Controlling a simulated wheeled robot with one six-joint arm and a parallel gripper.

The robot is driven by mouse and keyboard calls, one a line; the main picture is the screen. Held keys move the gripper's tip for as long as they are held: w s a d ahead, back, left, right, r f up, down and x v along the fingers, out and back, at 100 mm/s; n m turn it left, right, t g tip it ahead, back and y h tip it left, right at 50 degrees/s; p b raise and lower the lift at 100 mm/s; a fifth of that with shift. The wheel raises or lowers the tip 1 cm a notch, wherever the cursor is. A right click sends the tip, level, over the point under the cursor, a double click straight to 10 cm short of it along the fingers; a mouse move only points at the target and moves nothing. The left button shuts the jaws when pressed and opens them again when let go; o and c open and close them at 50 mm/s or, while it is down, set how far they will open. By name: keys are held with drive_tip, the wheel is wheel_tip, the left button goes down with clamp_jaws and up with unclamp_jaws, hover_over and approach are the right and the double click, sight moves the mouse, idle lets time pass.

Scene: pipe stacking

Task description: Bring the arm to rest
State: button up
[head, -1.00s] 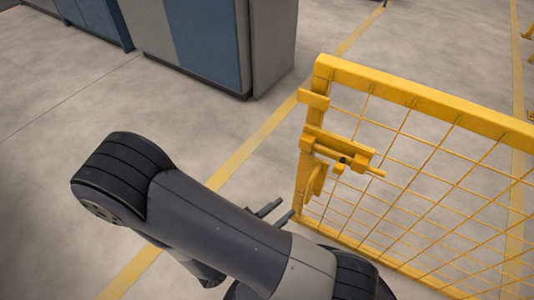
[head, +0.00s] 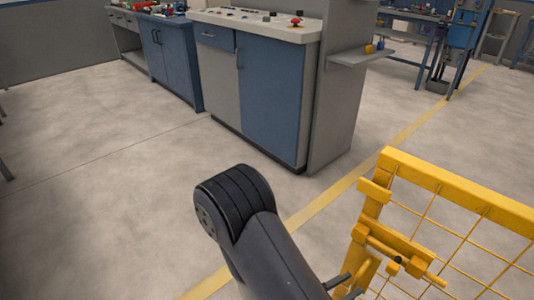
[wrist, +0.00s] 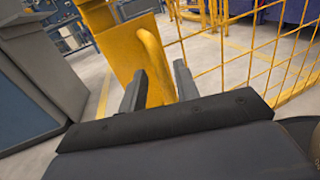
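My gripper (wrist: 160,88) is open in the wrist view, its two dark fingers apart. The yellow gate's curved handle (wrist: 153,55) shows between and beyond the fingers. I cannot tell whether they touch it. In the head view my gripper (head: 346,287) is at the bottom edge, just left of the gate's handle (head: 362,271); most of it is cut off. My dark grey arm (head: 262,240) rises from the bottom with its black elbow bent. The gate (head: 455,186) has a yellow frame, wire mesh and a sliding bolt latch (head: 400,256).
A blue and grey cabinet (head: 258,90) with a control panel on top stands behind the arm. A blue workbench (head: 170,57) is further left. A yellow floor line (head: 310,210) runs past the gate. The floor at left is clear.

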drive_tip(key=shift+x, duration=1.45)
drive_tip(key=shift+s+r, duration=0.1)
